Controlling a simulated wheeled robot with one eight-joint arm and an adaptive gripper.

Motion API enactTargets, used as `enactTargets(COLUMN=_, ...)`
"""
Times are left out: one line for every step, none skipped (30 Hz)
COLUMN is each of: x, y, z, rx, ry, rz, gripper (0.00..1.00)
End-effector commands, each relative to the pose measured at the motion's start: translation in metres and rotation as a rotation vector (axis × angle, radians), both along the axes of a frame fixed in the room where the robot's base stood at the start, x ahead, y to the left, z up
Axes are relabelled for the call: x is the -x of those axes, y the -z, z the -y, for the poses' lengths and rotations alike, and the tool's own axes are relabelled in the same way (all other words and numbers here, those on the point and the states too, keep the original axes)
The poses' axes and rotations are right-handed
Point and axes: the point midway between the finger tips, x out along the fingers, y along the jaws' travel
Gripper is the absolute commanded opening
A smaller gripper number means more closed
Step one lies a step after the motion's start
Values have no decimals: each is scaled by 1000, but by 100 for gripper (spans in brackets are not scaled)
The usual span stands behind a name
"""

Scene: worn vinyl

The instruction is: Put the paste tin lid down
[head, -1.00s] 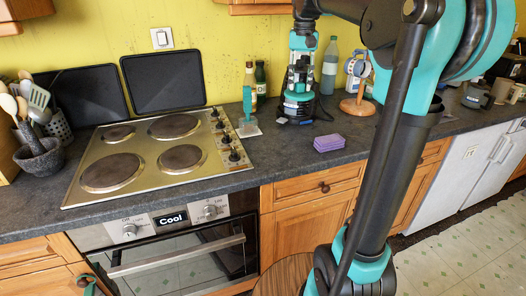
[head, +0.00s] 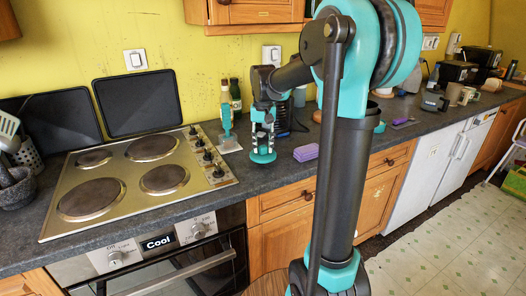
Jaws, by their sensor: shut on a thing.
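My gripper (head: 262,148) hangs pointing down over the worktop, to the right of the hob, between the teal brush and the purple sponge. It is shut on a round, flat teal disc, which looks like the paste tin lid (head: 262,158). The lid is roughly level at the fingertips, close to the dark worktop (head: 240,178). I cannot tell whether it touches the surface. The fingers hide part of the lid's top.
A purple sponge (head: 306,152) lies just right of the lid. A teal brush (head: 227,127) stands to its left, near the hob (head: 150,180). Bottles (head: 235,97) stand behind. Bare worktop lies in front of the lid. Mugs (head: 455,95) stand far right.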

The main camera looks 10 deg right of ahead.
Motion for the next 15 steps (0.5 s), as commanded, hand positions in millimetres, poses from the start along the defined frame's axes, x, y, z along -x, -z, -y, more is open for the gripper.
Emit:
enactTargets(x=0, y=8, z=0, rx=0, ry=0, rz=0, gripper=6)
enactTargets(x=0, y=12, z=0, rx=0, ry=0, rz=0, gripper=6)
enactTargets(x=0, y=16, z=0, rx=0, ry=0, rz=0, gripper=6)
enactTargets(x=0, y=19, z=0, rx=0, ry=0, rz=0, gripper=6)
enactTargets(x=0, y=21, z=0, rx=0, ry=0, rz=0, gripper=6)
enactTargets(x=0, y=22, z=0, rx=0, ry=0, rz=0, gripper=6)
enactTargets(x=0, y=23, z=0, rx=0, ry=0, rz=0, gripper=6)
enactTargets(x=0, y=23, z=0, rx=0, ry=0, rz=0, gripper=6)
enactTargets(x=0, y=23, z=0, rx=0, ry=0, rz=0, gripper=6)
enactTargets(x=0, y=23, z=0, rx=0, ry=0, rz=0, gripper=6)
enactTargets(x=0, y=23, z=0, rx=0, ry=0, rz=0, gripper=6)
enactTargets(x=0, y=23, z=0, rx=0, ry=0, rz=0, gripper=6)
enactTargets(x=0, y=23, z=0, rx=0, ry=0, rz=0, gripper=6)
enactTargets(x=0, y=23, z=0, rx=0, ry=0, rz=0, gripper=6)
enactTargets(x=0, y=24, z=0, rx=0, ry=0, rz=0, gripper=6)
